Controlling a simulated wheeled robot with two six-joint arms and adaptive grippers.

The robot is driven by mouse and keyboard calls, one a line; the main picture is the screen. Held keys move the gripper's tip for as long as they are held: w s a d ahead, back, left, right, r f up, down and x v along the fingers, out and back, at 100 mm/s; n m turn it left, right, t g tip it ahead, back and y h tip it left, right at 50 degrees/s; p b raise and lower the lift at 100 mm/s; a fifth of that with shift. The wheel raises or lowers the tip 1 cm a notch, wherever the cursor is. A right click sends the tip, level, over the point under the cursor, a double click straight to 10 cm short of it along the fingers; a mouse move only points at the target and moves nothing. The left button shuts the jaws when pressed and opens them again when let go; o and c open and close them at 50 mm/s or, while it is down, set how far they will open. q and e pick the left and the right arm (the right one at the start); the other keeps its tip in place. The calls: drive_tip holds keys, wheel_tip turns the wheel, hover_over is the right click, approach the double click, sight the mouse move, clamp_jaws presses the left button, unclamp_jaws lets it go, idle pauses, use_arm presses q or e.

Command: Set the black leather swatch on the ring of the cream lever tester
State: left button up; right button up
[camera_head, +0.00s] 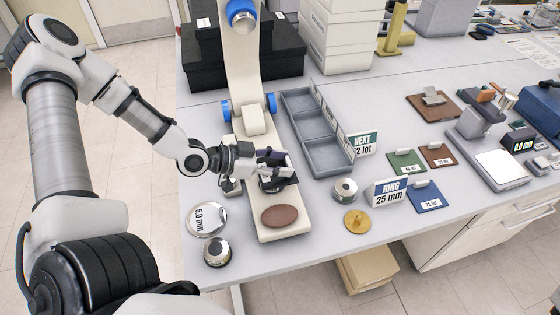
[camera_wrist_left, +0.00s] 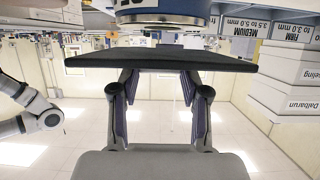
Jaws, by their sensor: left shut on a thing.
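The black leather swatch (camera_wrist_left: 160,58) is a thin dark sheet in the left wrist view, held between the two fingertips of my left gripper (camera_wrist_left: 160,78). That view is upside down. A steel-and-blue round part (camera_wrist_left: 165,18) shows close on the swatch's far side; I cannot tell whether they touch. In the head view my left gripper (camera_head: 272,162) is over the base of the cream lever tester (camera_head: 244,75), in front of its column. The gripper and dark parts around it hide the ring and most of the swatch there. My right gripper is not in view.
A brown oval pad (camera_head: 280,216) is on the tester's front base. A grey divided tray (camera_head: 322,130) stands close on the right. Steel round pieces (camera_head: 217,252) and a brass disc (camera_head: 357,221) lie nearby. Green, brown and blue swatches (camera_head: 424,197) lie further right.

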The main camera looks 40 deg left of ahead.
use_arm(q)
drive_tip(key=shift+f+b, duration=0.65)
drive_tip(key=shift+f, duration=0.2)
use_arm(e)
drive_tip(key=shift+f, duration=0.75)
use_arm(q)
drive_tip(key=o, duration=1)
drive_tip(key=shift+r, duration=0.1)
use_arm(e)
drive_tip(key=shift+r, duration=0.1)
